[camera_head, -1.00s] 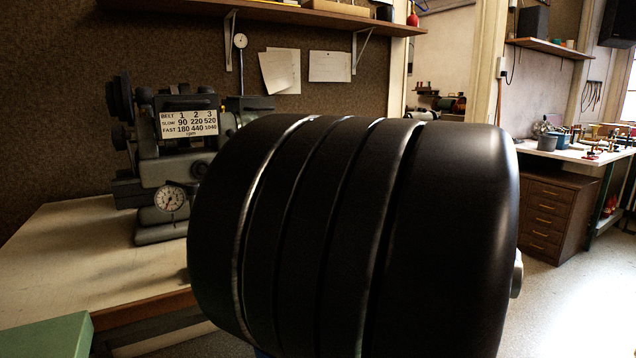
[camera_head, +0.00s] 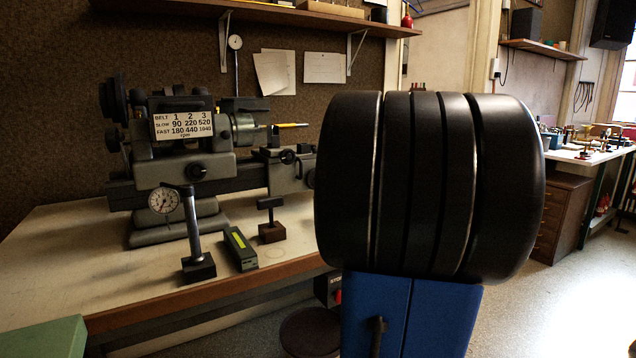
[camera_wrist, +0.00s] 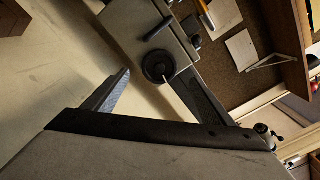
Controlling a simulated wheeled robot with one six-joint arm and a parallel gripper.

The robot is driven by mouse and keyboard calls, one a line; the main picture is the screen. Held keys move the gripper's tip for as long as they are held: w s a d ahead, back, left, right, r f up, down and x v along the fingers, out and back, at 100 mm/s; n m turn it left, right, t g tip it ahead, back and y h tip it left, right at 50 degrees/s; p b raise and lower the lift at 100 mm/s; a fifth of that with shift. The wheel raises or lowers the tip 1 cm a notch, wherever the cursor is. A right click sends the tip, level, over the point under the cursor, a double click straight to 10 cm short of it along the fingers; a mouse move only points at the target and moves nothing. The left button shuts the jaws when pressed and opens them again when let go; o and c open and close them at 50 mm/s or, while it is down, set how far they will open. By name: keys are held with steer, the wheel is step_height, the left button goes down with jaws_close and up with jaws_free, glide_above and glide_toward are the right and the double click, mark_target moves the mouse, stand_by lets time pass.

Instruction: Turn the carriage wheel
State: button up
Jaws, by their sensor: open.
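The carriage wheel (camera_wrist: 158,67) is a small dark round handwheel with a light crank pin on the front of the grey lathe carriage (camera_wrist: 150,25). In the head view the carriage (camera_head: 284,177) shows just left of my arm, which hides most or all of the wheel. My gripper (camera_wrist: 151,77) is open and empty in the wrist view. One grey finger lies left of the wheel and a darker finger right of it. The wheel appears between the fingertips; I cannot tell how far beyond them it is. My gripper is hidden in the head view.
The lathe headstock (camera_head: 190,130) stands on the pale bench (camera_head: 60,250). A stool (camera_head: 310,332) is below the bench. The floor at right is clear.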

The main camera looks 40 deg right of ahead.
steer(key=x, duration=0.7)
steer(key=c, duration=1.1)
steer(key=shift+o, duration=0.2)
